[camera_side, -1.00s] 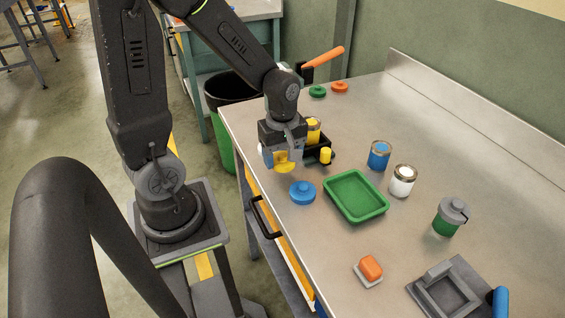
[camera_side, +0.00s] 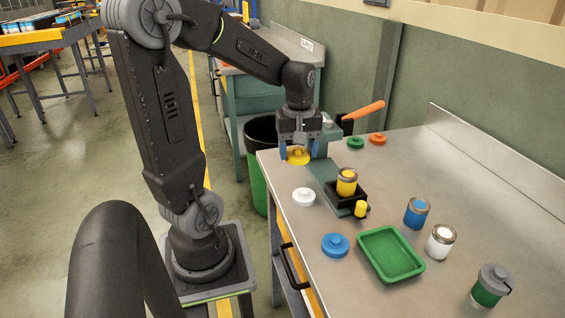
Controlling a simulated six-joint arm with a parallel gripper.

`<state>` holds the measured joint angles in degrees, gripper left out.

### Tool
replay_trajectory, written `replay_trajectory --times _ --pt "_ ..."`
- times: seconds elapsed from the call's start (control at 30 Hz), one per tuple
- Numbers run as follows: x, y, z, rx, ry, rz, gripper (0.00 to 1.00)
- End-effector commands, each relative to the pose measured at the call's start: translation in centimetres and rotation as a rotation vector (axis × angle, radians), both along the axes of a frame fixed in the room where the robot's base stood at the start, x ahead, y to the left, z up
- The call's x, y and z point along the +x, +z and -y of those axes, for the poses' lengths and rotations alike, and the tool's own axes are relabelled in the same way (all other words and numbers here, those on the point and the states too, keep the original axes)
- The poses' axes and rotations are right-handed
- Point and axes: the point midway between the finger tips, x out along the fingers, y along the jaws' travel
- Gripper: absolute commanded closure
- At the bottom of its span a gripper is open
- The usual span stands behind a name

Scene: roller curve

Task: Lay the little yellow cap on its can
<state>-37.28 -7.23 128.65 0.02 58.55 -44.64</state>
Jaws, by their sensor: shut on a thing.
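The yellow cap (camera_side: 298,158) is a flat disc with a small knob on top. My gripper (camera_side: 300,152) points down and is shut on it, holding it near the table's far left edge. I cannot tell how high above the table it is. The yellow can (camera_side: 347,182) stands upright in a black holder (camera_side: 333,194) on a green base, nearer the camera and to the right of my gripper. The cap is apart from the can.
White (camera_side: 304,197) and blue (camera_side: 335,244) caps lie left of a green tray (camera_side: 391,276). Blue (camera_side: 417,212) and white (camera_side: 441,240) cans stand right. Green and orange caps lie at the back. A yellow knob (camera_side: 361,208) sticks out by the holder.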

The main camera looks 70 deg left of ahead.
Motion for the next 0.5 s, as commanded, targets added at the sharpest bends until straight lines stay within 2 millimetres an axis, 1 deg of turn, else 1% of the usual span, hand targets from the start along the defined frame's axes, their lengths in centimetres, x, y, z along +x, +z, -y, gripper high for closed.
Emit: replay_trajectory --times 0.03,0.1,0.23,0.33,0.4,0.5 --pt "2.2 0.4 0.3 -0.001 -0.049 -0.001 0.59" --pt "4.7 0.9 0.8 -0.001 -0.102 -0.001 0.59" --pt "8.7 1.6 2.2 -0.001 -0.186 -0.001 0.59" --pt "10.7 1.9 3.1 0.0 -0.229 -0.001 0.59" --pt "11.6 2.0 3.5 0.0 -0.247 0.0 0.59" --pt "12.1 1.9 3.9 0.0 -0.259 -0.001 0.59"
